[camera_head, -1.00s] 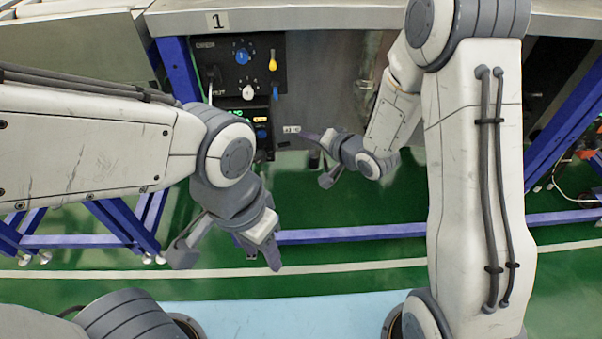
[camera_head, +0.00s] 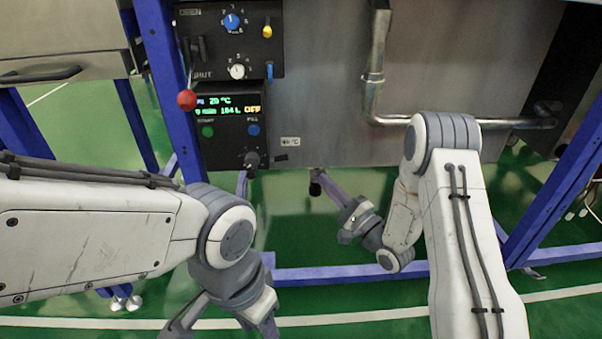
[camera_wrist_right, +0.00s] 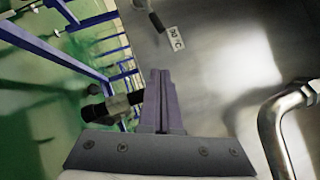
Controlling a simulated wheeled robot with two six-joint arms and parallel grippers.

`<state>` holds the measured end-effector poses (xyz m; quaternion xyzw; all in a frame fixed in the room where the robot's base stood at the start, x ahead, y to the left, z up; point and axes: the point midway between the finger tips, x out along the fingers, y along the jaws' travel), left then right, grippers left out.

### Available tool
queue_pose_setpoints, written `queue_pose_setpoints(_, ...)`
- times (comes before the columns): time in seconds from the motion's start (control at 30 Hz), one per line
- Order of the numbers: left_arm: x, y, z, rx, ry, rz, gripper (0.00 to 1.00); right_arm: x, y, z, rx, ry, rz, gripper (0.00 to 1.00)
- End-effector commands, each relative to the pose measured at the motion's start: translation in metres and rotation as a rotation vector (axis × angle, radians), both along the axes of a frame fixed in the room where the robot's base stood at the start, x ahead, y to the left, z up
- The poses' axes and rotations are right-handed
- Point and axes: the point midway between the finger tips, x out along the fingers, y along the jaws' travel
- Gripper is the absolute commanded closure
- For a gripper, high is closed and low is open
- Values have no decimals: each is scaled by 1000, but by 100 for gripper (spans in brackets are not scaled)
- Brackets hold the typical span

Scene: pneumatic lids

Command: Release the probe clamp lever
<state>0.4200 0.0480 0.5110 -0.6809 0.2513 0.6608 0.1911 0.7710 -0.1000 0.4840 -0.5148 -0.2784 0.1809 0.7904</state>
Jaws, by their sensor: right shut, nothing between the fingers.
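I cannot tell for sure which part is the probe clamp lever. A short black cylindrical fitting (camera_head: 316,186) hangs under the steel cabinet's lower edge, close to my right gripper's tips. A black and grey fitting (camera_wrist_right: 112,106) shows left of the fingers in the right wrist view. My right gripper (camera_head: 324,181) is shut and empty below the "°C" label; its fingers (camera_wrist_right: 160,78) lie together in the wrist view. My left gripper (camera_head: 266,325) is at the bottom, partly cut off, so its jaw state is unclear.
The control panel (camera_head: 221,185) carries dials, buttons and a lit display. A lever with a red ball (camera_head: 187,100) stands at its left. A "°C" label (camera_head: 290,142) is on the cabinet. A steel pipe (camera_head: 374,75) runs at right; a blue frame rail (camera_head: 340,273) crosses below.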

Motion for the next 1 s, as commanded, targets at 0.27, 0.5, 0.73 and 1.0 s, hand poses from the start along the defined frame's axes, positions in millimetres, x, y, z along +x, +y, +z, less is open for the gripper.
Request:
queue_pose_setpoints(0.27, 0, 0, -31, 0, 0, 0, 50, 39, 38, 12, -2, -4, 3, 100)
queue_pose_setpoints(0.5, 0, 0, -42, 1, 1, 0, 50, 41, 61, 25, -1, 0, 1, 100)
queue_pose_setpoints(0.73, 0, 0, -42, 1, 1, 0, 50, 42, 64, 27, -2, 2, -1, 100)
queue_pose_setpoints(1.0, 0, 0, -36, 1, 1, 0, 50, 42, 65, 31, -11, 2, -1, 100)
